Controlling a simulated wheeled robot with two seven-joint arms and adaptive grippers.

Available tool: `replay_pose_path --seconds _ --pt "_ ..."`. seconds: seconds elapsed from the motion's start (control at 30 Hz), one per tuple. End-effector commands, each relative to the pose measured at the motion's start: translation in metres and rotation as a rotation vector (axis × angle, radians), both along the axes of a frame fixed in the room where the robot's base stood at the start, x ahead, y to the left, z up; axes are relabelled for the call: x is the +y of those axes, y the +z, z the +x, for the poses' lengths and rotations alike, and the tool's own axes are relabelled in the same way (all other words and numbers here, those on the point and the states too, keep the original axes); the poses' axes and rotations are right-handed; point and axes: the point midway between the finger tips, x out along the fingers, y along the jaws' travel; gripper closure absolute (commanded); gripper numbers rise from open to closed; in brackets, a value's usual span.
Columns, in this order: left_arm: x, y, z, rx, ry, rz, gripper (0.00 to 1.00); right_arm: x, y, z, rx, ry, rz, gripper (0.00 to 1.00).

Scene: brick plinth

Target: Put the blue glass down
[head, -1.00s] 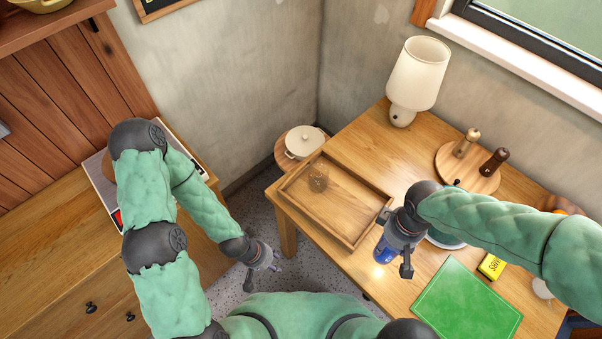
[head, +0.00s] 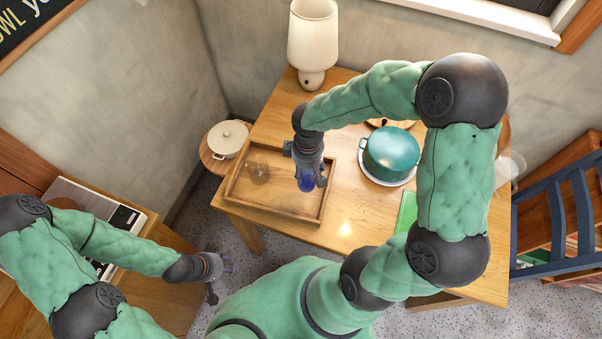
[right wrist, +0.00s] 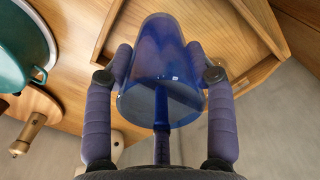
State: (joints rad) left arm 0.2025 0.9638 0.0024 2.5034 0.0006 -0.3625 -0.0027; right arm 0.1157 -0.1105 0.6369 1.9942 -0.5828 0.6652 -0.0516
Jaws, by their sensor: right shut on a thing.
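The blue glass (head: 305,181) is in my right gripper (head: 308,178), over the right part of the wooden tray (head: 232,197) in the head view. In the right wrist view the blue glass (right wrist: 160,60) shows its bowl between the two fingers (right wrist: 163,75), with its stem toward the camera. The fingers touch it on both sides. Whether its rim touches the tray cannot be told. My left gripper (head: 226,267) hangs beside the table at the lower left, away from the glass; its finger opening is too small to read.
A clear glass (head: 259,172) stands in the left part of the tray. A teal pot (head: 391,150) on a white plate is to the right, a lamp (head: 313,40) at the back. A cream pot (head: 229,137) stands left of the table. Bare wood lies right of the tray.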

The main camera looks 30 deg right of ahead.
Motion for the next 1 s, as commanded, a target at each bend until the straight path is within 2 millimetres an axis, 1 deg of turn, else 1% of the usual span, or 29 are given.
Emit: replay_pose_path --seconds 0.03,0.1,0.23,0.47,0.6,0.7,1.0 --pt "0.000 -0.006 0.000 0.000 0.000 0.000 0.60 0.000 -0.012 0.007 0.001 0.000 0.001 0.86" --pt "0.000 -0.009 0.000 0.000 0.000 0.000 0.60 -0.001 -0.022 0.016 0.001 0.001 0.000 0.86" --pt "0.000 -0.011 0.000 0.000 0.000 0.000 0.60 -0.002 -0.032 0.026 0.000 0.000 0.000 0.86" --pt "0.000 -0.014 0.000 0.000 0.000 0.000 0.60 -0.002 -0.042 0.035 -0.001 0.000 0.000 0.86" --pt "0.000 -0.021 0.000 0.000 0.000 0.000 0.60 -0.002 -0.063 0.034 0.001 0.000 0.000 0.86" --pt "0.000 -0.023 0.000 0.000 0.000 0.000 0.60 -0.002 -0.072 0.035 -0.001 0.000 0.000 0.86" --pt "0.000 -0.024 0.000 0.000 0.000 0.000 0.60 -0.002 -0.073 0.035 -0.002 0.000 0.000 0.86"
